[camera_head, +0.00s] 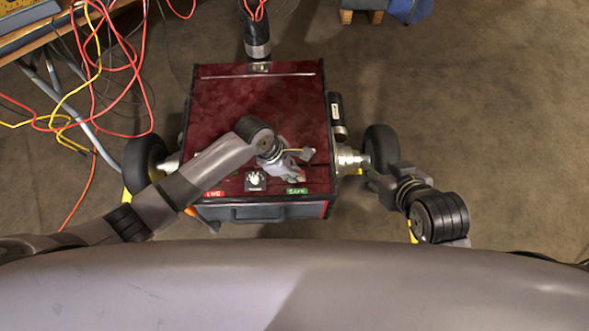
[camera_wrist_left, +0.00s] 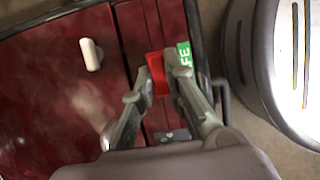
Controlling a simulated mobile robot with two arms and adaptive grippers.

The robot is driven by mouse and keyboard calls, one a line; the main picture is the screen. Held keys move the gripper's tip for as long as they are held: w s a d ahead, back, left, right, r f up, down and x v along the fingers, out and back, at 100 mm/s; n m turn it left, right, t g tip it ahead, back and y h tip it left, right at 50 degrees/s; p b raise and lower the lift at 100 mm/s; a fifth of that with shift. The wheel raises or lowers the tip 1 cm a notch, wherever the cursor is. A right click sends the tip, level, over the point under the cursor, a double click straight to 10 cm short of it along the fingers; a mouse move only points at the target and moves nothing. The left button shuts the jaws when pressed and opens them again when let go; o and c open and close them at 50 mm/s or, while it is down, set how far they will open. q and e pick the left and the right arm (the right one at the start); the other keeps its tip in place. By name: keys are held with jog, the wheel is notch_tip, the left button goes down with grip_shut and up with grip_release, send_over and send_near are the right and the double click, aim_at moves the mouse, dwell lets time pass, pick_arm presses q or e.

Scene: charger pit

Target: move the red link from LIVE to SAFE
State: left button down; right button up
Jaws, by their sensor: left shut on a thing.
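My left gripper (camera_head: 291,176) is over the front right of the dark red case (camera_head: 225,110), near the green SAFE label (camera_head: 297,190). In the left wrist view, its fingers (camera_wrist_left: 160,72) are shut on the red link (camera_wrist_left: 156,66), right beside the SAFE label (camera_wrist_left: 185,55). Whether the link is seated in the case I cannot tell. The red LIVE label (camera_head: 214,194) is at the case's front left. My right gripper (camera_head: 374,178) is beside the case's right wheel; its fingers are too small to read.
A dial (camera_head: 256,180) sits between the labels. A pale handle (camera_wrist_left: 90,53) stands on the case top. Wheels (camera_head: 146,158) flank the case. Red and yellow cables (camera_head: 95,85) tangle at the upper left. Floor at the right is mostly clear.

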pick_arm(q)
jog(key=shift+f, duration=0.6)
jog(key=shift+f, duration=0.55)
jog(key=c, duration=1.5)
grip_release()
jog(key=shift+c, duration=0.2)
jog(key=v, duration=1.2)
